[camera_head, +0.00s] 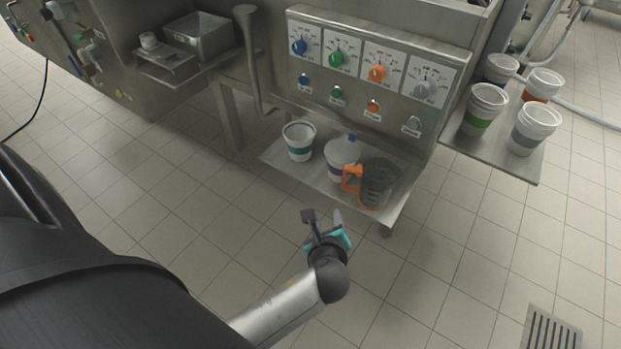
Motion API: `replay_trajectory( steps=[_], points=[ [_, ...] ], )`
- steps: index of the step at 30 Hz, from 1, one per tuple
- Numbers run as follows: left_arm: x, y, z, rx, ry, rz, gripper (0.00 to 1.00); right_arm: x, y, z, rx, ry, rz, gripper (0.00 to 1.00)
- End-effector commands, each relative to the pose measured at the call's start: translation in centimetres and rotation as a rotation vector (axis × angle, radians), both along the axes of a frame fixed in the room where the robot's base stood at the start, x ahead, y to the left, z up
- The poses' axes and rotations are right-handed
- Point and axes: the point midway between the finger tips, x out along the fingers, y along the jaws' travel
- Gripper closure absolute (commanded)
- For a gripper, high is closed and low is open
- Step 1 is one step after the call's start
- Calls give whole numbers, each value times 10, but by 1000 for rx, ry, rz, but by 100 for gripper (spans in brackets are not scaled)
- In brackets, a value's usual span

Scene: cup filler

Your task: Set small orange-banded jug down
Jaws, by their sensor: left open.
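The small jug (379,187) is dark grey and see-through with an orange handle (351,178). It stands upright at the right end of the steel shelf (288,175), below the dial panel. Its handle points left and overlaps a cup behind it in the picture. My left gripper (323,216) is open and empty in front of the shelf, to the lower left of the jug and apart from it. My right gripper is not in view.
A teal-banded cup (299,142) and a purple-banded cup (341,160) stand on the shelf left of the jug. Several stacked cups (484,108) stand on the right side shelf (508,165). The dial panel (370,75) rises behind.

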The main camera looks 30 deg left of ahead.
Motion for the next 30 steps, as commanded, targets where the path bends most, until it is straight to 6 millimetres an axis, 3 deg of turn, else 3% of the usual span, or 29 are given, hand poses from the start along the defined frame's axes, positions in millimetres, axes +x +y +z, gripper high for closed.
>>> replay_trajectory(
  steps=[3, 9, 15, 21, 30],
  points=[
    [-32, 4, -22, -343, -14, 267, 53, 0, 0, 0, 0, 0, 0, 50],
    [-84, -3, -48, -853, -32, 770, 53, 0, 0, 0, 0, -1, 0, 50],
    [-127, -20, -57, -1213, -35, 1254, 53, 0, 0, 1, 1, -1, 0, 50],
    [-146, -32, -57, -1363, -31, 1518, 53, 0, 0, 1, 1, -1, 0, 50],
    [-148, -34, -57, -1383, -32, 1559, 53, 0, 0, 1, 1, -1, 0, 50]
  ],
)
